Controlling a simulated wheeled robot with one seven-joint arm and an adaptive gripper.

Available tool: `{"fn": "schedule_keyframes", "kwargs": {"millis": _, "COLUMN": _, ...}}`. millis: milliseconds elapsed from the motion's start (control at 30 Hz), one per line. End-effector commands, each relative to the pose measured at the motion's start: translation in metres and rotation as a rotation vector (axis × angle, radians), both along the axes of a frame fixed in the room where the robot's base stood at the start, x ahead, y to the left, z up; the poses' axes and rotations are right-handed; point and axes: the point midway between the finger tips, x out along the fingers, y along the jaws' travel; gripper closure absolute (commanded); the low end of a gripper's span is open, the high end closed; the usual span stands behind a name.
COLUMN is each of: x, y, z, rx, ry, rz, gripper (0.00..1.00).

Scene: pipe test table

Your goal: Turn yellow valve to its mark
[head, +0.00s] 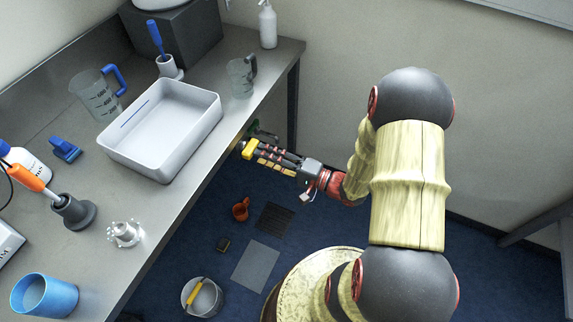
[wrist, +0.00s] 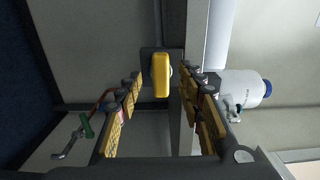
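The yellow valve (wrist: 161,75) shows in the wrist view as a rounded handle on a dark grey mount, its long side upright in the picture. My gripper (wrist: 163,80) is open, with one finger on each side of the handle. Gaps show between the handle and both fingers. In the head view the yellow valve (head: 249,149) sits below the edge of the bench, right at the tips of my gripper (head: 258,152). I cannot make out its mark in either view.
A green-handled fitting (wrist: 86,125) on a pipe is left of the fingers in the wrist view. A white container (wrist: 243,88) with a blue cap is at right. The grey bench (head: 205,195) runs above the valve, carrying a white tray (head: 160,165). A bucket (head: 203,298) stands on the floor.

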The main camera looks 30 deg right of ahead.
Motion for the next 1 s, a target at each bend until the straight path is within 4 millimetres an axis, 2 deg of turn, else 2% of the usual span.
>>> {"fn": "schedule_keyframes", "kwargs": {"millis": 300, "x": -0.039, "y": -0.030, "z": 0.000, "rx": 0.000, "ry": 0.000, "rz": -0.006, "gripper": 0.62}}
{"fn": "schedule_keyframes", "kwargs": {"millis": 500, "x": -0.057, "y": -0.042, "z": 0.000, "rx": 0.000, "ry": 0.000, "rz": -0.003, "gripper": 0.62}}
{"fn": "schedule_keyframes", "kwargs": {"millis": 700, "x": -0.065, "y": -0.047, "z": 0.000, "rx": 0.000, "ry": 0.000, "rz": -0.001, "gripper": 0.62}}
{"fn": "schedule_keyframes", "kwargs": {"millis": 1000, "x": -0.067, "y": -0.048, "z": 0.000, "rx": 0.000, "ry": 0.000, "rz": 0.000, "gripper": 0.62}}
